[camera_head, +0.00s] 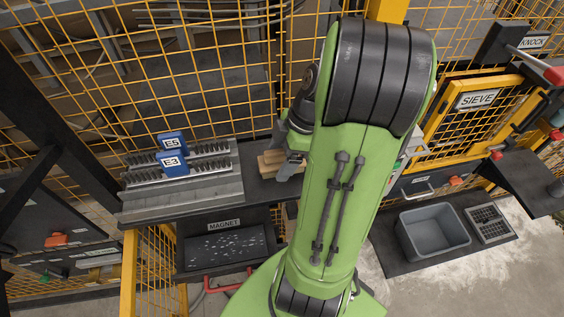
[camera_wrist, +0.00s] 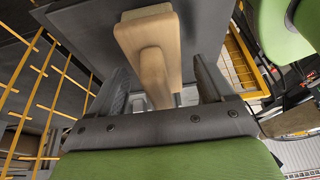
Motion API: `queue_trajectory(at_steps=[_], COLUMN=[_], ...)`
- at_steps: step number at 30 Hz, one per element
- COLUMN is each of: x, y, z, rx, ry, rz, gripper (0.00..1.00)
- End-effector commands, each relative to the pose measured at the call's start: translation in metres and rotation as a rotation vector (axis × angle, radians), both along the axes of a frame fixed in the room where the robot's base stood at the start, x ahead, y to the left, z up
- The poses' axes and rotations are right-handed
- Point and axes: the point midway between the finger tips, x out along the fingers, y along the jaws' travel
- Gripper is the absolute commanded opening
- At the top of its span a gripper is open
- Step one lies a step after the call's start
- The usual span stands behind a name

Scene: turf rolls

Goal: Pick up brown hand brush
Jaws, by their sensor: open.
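The brown hand brush (camera_head: 270,163) lies on the dark bench top, partly hidden behind my arm in the head view. In the wrist view the brush (camera_wrist: 151,45) shows as a light-brown wooden piece with a narrower handle-like part reaching back toward the palm. My gripper (camera_head: 291,166) is over the brush; in the wrist view my gripper (camera_wrist: 164,75) is open, with one finger on each side of the narrower part. A gap shows on both sides, and I cannot tell whether either finger touches it.
Left of the brush, a grey rack (camera_head: 185,178) with dark bristle-like rows bears blue E5 (camera_head: 172,141) and E3 (camera_head: 171,163) blocks. Yellow mesh fencing (camera_head: 210,80) stands behind. A MAGNET tray (camera_head: 226,247) is below. A grey bin (camera_head: 434,231) stands at right under the SIEVE panel (camera_head: 477,99).

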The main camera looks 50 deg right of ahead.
Motion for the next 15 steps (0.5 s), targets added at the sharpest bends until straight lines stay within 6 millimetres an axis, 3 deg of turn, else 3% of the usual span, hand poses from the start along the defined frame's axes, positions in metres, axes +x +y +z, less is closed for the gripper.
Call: queue_trajectory(at_steps=[3,9,15], x=[0.0026,0.0028,0.0027], y=[0.0041,0.0041,0.004], z=[-0.0114,-0.0112,-0.0109], rx=[-0.001,-0.002,-0.002], ry=[0.001,-0.001,-0.001], rz=[0.001,0.001,0.001], gripper=[0.81,0.79,0.49])
